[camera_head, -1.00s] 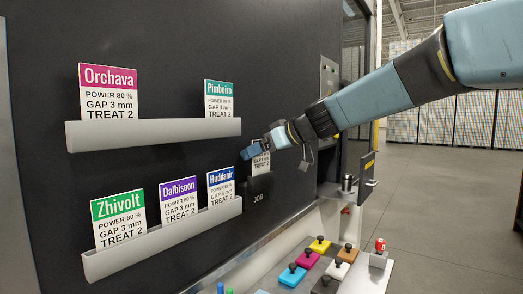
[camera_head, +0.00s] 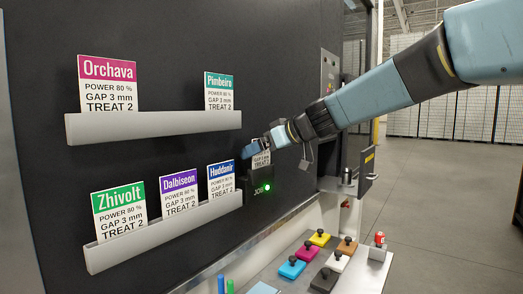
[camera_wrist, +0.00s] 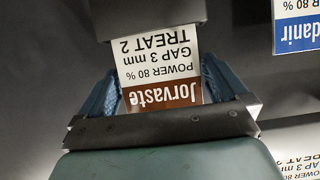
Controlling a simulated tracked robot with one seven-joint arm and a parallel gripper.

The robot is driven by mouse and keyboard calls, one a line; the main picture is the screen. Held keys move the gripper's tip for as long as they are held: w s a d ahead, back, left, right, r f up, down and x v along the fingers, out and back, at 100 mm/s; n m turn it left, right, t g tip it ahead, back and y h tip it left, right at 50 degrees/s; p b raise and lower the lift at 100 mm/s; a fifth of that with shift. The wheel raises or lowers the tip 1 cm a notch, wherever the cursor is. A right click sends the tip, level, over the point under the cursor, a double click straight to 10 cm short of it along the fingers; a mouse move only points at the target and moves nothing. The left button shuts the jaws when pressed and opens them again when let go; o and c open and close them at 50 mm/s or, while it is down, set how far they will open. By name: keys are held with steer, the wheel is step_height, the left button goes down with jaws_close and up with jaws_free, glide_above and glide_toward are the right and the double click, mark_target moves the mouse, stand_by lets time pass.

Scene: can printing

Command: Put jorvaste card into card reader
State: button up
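The Jorvaste card (camera_wrist: 160,72), white with a brown title band, appears upside down in the wrist view. Its far end is inside the dark slot of the card reader (camera_wrist: 150,18). My gripper (camera_wrist: 160,90) has its blue fingers at both side edges of the card, around the title end. In the head view the card (camera_head: 261,160) stands in the black reader (camera_head: 259,183) marked JOB, whose green light is lit. My gripper (camera_head: 263,147) is at the card's top and hides its title there.
Two grey racks hold other cards: Orchava (camera_head: 108,84), Pimbeiro (camera_head: 219,92), Zhivolt (camera_head: 119,213), Dalbiseon (camera_head: 179,194) and Huddanir (camera_head: 221,180). Huddanir is close to the reader's left. Coloured blocks with black knobs (camera_head: 292,267) sit on the shelf below.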

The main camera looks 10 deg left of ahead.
steer(key=v, duration=1.3)
steer(key=shift+d, duration=0.35)
